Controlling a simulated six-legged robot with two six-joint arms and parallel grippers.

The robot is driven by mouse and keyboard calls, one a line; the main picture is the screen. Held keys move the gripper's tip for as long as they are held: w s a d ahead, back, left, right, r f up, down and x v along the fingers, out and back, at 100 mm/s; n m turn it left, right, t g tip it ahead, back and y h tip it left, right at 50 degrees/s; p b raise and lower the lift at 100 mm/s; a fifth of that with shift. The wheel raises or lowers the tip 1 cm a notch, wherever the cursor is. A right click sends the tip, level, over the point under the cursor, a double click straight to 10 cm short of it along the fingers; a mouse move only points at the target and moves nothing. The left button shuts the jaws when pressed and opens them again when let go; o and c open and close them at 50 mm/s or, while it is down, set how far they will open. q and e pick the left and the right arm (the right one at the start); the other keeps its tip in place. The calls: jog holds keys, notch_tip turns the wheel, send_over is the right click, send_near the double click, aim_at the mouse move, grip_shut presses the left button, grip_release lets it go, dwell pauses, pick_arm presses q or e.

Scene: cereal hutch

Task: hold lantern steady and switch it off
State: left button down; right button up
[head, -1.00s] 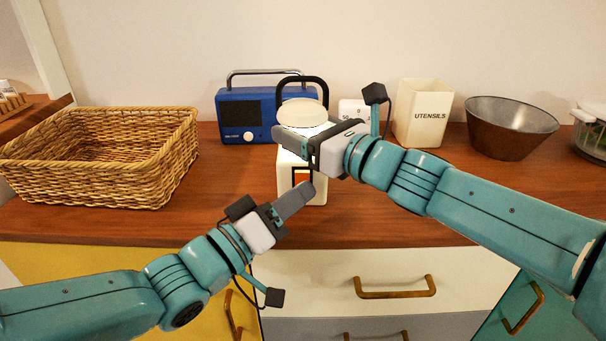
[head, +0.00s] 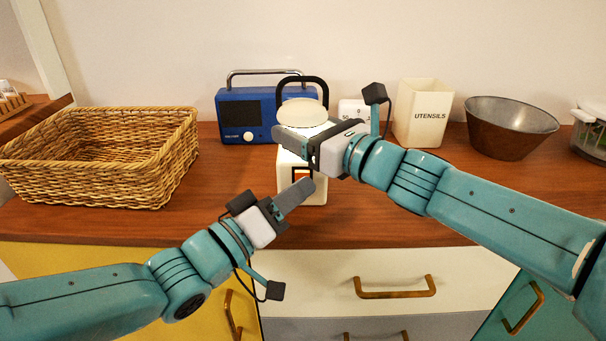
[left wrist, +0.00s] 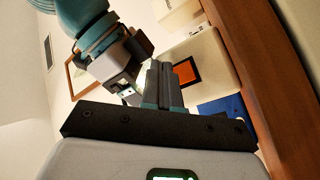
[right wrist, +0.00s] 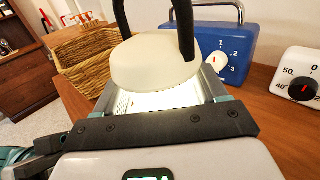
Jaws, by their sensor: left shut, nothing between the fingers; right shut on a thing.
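The lantern (head: 288,186) is a white box with a cream cap (head: 302,112) and a black loop handle. It stands upright on the counter. My right gripper (head: 308,137) is shut on its upper part, just under the cap; the right wrist view shows bright white between the fingers below the cap (right wrist: 152,62). An orange switch in a dark frame is on the lantern's front (left wrist: 185,72). My left gripper (head: 308,184) is shut and empty, its fingertips right before the switch and partly covering it in the head view. I cannot tell whether they touch it.
A blue radio (head: 236,112) stands behind the lantern, with a white timer (right wrist: 302,75) to its right. A wicker basket (head: 100,165) is at the left. A utensils holder (head: 425,113) and a metal bowl (head: 510,128) are at the right. Drawers lie below the counter edge.

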pick_arm(q)
jog(key=shift+w, duration=0.25)
jog(key=shift+s, duration=0.1)
dwell(0.4)
jog(key=shift+s, duration=0.6)
jog(key=s, duration=0.5)
jog(key=shift+f, duration=0.35)
pick_arm(e)
jog(key=o, duration=1.4)
